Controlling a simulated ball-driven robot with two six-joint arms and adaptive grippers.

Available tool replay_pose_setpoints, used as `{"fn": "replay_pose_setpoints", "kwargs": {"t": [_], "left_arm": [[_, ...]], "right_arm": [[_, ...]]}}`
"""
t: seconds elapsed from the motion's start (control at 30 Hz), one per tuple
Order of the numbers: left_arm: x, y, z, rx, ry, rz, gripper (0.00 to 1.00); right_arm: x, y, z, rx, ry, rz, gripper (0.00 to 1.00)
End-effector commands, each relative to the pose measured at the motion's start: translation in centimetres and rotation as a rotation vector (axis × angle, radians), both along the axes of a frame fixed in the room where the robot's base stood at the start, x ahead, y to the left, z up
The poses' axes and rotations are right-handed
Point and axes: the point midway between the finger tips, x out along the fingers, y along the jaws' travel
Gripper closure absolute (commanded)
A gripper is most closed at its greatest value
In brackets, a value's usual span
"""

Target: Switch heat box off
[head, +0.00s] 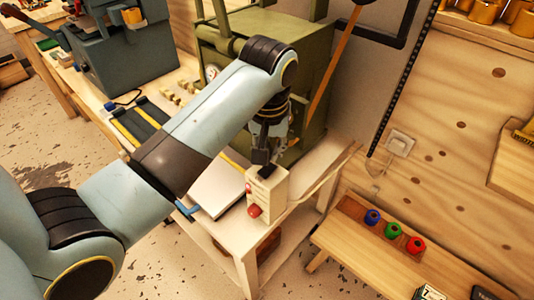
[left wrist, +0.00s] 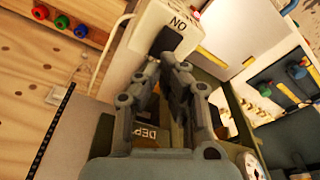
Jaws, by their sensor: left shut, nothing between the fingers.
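A small white box (head: 267,194) stands on the corner of a pale wooden bench, with a red knob (head: 254,210) low on its side. In the left wrist view the box (left wrist: 150,32) carries the letters "ON", upside down, beside a dark switch (left wrist: 168,40). My left gripper (head: 264,157) is above the box top, pointing down. Its fingers (left wrist: 177,64) are closed together with nothing between them, and their tips are close to the switch. I cannot tell whether they touch it. A large green metal cabinet (head: 285,50) stands behind. My right gripper is not in view.
The pale bench (head: 333,152) runs behind and beside the box. A low wooden shelf at right holds blue, green and red rolls (head: 392,229). A wall socket (head: 400,142) sits above it. A grey-blue machine (head: 120,45) stands at upper left.

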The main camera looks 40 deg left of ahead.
Motion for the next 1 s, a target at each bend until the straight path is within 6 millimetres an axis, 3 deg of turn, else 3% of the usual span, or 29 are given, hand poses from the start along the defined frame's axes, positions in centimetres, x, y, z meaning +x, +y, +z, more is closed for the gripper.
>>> {"fn": "replay_pose_setpoints", "kwargs": {"t": [0.1,0.6,1.0], "left_arm": [[0.1,0.0,1.4,0.000,-0.003,0.000,1.00],[0.1,0.0,5.4,0.001,-0.004,0.000,1.00],[0.1,0.0,5.9,0.000,-0.003,0.000,1.00]], "right_arm": [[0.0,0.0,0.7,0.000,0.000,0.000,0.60],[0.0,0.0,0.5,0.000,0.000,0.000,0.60],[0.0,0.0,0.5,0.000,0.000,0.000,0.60]]}}
